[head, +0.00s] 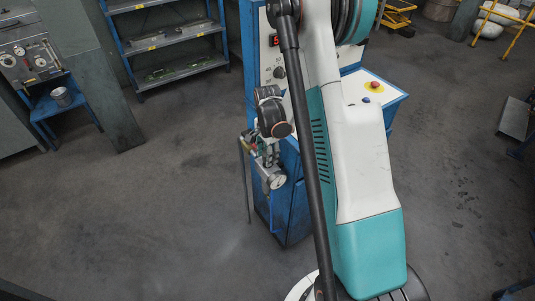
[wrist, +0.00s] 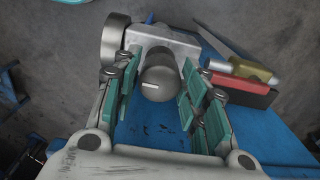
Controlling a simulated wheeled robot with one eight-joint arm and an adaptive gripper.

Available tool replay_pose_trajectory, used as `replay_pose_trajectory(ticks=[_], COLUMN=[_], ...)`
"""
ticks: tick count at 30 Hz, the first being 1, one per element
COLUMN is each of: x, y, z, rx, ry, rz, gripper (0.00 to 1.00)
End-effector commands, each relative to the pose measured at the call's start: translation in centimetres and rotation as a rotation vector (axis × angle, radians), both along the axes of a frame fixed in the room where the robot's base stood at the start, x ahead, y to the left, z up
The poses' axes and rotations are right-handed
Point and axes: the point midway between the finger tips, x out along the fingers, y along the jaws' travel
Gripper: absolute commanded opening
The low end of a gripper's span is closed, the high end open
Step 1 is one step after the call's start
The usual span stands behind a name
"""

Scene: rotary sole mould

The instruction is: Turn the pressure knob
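The pressure knob (wrist: 161,76) is a dark grey rounded knob with a short white mark, on a light metal body in the wrist view. My gripper (wrist: 160,72) is open, with its teal-padded fingers on either side of the knob. Gaps show between the pads and the knob, so it does not look gripped. In the head view the valve assembly with its round gauge (head: 277,181) is on the left side of the blue cabinet (head: 285,205). My wrist hangs just above it there, and the knob cannot be made out clearly.
A red block (wrist: 242,90) and a brass fitting (wrist: 240,69) sit close to the right finger. A round metal gauge housing (wrist: 114,38) is close to the left finger. A console with a red button (head: 374,84) stands behind my arm.

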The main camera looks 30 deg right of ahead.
Motion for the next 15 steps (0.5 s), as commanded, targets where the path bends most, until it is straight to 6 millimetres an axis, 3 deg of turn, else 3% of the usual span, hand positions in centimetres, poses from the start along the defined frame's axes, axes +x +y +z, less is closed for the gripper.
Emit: replay_pose_trajectory(ticks=[1, 3, 15], x=[0.00, 0.00, 0.03], y=[0.00, 0.00, -0.01], z=[0.01, 0.01, -0.09], rx=[0.000, 0.000, 0.000], ry=[0.000, 0.000, 0.000], rz=[0.000, 0.000, 0.062], gripper=[0.20, 0.10, 0.10])
